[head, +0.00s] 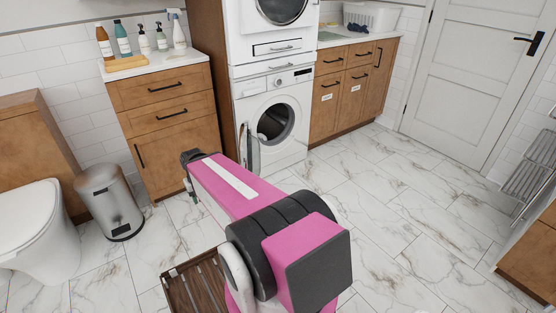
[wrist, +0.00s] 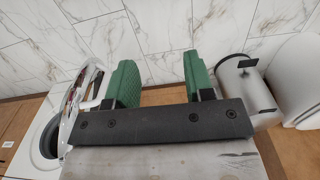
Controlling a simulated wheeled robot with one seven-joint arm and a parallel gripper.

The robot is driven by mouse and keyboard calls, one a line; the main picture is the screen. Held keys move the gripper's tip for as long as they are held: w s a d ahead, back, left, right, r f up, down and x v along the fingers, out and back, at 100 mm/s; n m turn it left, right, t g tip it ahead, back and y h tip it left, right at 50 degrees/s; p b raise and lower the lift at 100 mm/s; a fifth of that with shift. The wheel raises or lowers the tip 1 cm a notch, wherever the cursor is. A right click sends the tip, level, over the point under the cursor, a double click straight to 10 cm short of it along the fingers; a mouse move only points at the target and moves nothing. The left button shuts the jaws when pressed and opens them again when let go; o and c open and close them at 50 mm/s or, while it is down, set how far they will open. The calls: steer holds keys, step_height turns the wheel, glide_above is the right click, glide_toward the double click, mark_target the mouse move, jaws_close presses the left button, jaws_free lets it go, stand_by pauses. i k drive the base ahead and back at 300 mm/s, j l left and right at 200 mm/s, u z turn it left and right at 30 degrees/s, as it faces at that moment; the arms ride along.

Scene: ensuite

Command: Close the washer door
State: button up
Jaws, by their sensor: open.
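The white washer (head: 296,148) stands under a stacked dryer, and its round door (head: 250,150) is swung open to the left, seen nearly edge-on. Behind it the dark drum opening (head: 274,122) shows. In the wrist view, the shiny door ring (wrist: 84,100) is just left of the left finger, with part of the washer (wrist: 30,160) at the lower left. My gripper (wrist: 160,80) is open with its green fingers apart and nothing between them. In the head view my gripper is mostly hidden behind my pink arm. I cannot tell whether a finger touches the door.
A wooden cabinet (head: 172,140) stands left of the washer. A metal bin (head: 109,205) and a toilet (head: 40,235) are further left. The bin (wrist: 248,90) also shows in the wrist view. A slatted wooden mat (head: 185,285) lies in front. The marble floor to the right is clear.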

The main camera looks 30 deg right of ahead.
mark_target(246, 139)
steer(key=i+j+z, duration=0.15)
steer(key=j+z, duration=0.2)
steer(key=i+j+z, duration=0.15)
steer(key=z, duration=0.2)
steer(key=j+z, duration=0.75)
steer(key=i+j, duration=0.05)
